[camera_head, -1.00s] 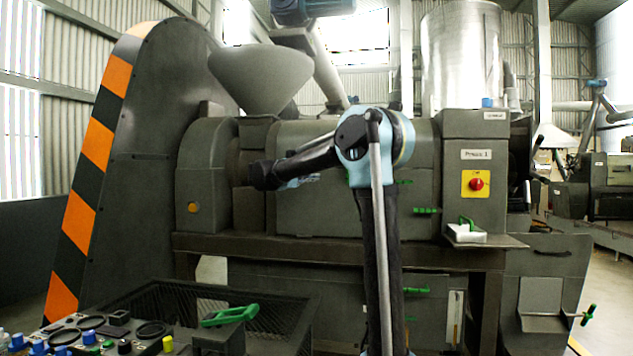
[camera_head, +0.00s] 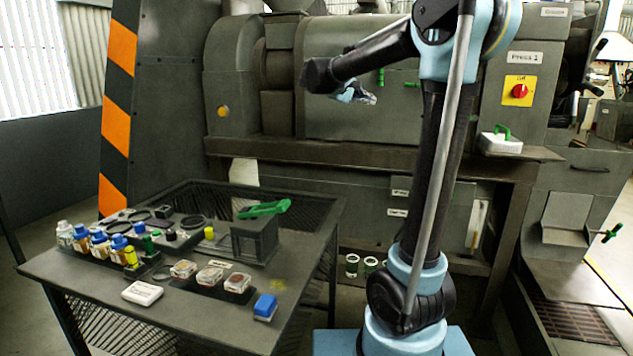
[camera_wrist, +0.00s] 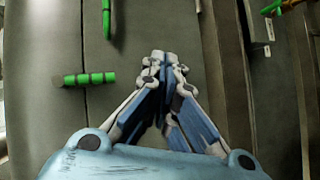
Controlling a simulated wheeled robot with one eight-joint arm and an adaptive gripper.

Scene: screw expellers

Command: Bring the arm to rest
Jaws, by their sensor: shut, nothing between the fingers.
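My gripper (camera_wrist: 162,62) is shut and empty in the wrist view, its fingertips together. In the head view my gripper (camera_head: 360,95) shows small at the end of my bent arm, in front of the grey body of Press 1 (camera_head: 340,55). The wrist view shows green handles (camera_wrist: 84,79) on a grey surface behind the fingers. The arm's base stands to the right of the work table, and its upper joint is near the top edge of the head view.
A work table (camera_head: 65,285) at the left carries several bottles (camera_head: 98,240), sample dishes (camera_head: 210,275), a white box (camera_head: 142,292), a blue block (camera_head: 265,306) and a green-handled tool (camera_head: 263,209). Cans (camera_head: 352,265) stand beneath the press. A floor grate (camera_head: 575,322) lies at the right.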

